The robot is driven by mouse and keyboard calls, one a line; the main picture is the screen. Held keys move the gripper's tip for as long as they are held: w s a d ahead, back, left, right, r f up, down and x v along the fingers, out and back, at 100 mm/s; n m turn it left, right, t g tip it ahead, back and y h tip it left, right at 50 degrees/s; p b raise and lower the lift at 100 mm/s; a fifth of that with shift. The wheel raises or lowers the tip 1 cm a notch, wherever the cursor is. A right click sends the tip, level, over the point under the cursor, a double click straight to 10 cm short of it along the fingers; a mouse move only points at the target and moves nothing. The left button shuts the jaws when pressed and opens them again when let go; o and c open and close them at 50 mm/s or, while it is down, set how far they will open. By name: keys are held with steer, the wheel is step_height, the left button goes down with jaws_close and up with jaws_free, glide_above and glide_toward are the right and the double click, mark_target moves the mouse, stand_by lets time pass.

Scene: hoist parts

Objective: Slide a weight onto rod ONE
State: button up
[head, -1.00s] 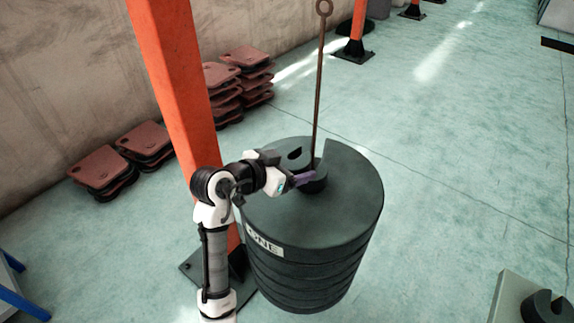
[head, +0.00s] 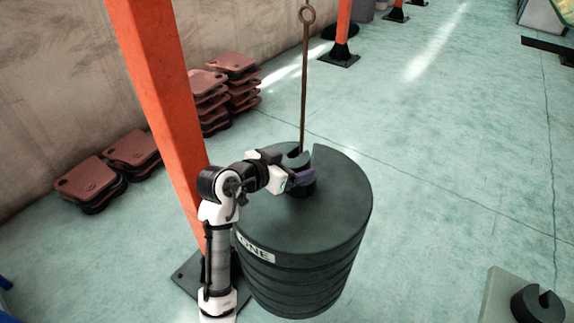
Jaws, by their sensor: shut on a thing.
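Rod ONE (head: 304,90) is a thin rusty rod with a ring at its top. It rises from a stack of large dark round weights (head: 335,215) with a white "ONE" label (head: 257,249) on its side. My gripper (head: 300,178), with purple fingers, is shut on a small dark weight (head: 303,190) just above the stack's top, right by the rod. The fingers and weight hide the rod's lower end. I cannot tell whether the weight's slot is around the rod or only beside it.
An orange post (head: 160,110) stands close on the left of my arm. Another small slotted weight (head: 538,304) sits on a pale block (head: 495,300) at the lower right. Reddish plates (head: 90,180) are piled along the wall.

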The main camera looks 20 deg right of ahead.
steer(key=shift+w+d+r, duration=0.1)
steer(key=shift+w+d, duration=0.25)
steer(key=shift+d, duration=0.25)
steer(key=shift+w+d+r, duration=0.1)
steer(key=shift+w+d, duration=0.2)
steer(key=shift+d, duration=0.3)
steer(key=shift+w+d, duration=0.1)
steer(key=shift+d, duration=0.05)
steer(key=shift+f, duration=0.3)
steer(key=shift+f+b, duration=0.95)
steer(key=shift+f, duration=0.15)
steer(key=shift+f+b, duration=0.3)
steer(key=shift+b, duration=0.05)
stand_by(0.5)
steer(key=o, duration=2)
steer(key=shift+c, duration=0.2)
steer(key=shift+o, duration=0.2)
steer(key=shift+f, duration=0.3)
steer(key=shift+s+a+r+b, duration=0.25)
steer(key=shift+s+a, duration=0.65)
steer(key=shift+a, duration=0.7)
steer(key=shift+s+a+r+b, duration=0.25)
steer(key=shift+s+a, duration=0.65)
steer(key=shift+a, duration=0.75)
steer(key=shift+s+a+r+b, duration=0.15)
steer(key=shift+s+a+b, duration=0.2)
steer(key=shift+s+a, duration=0.9)
steer(key=shift+w+a, duration=0.3)
steer(key=shift+w, duration=0.05)
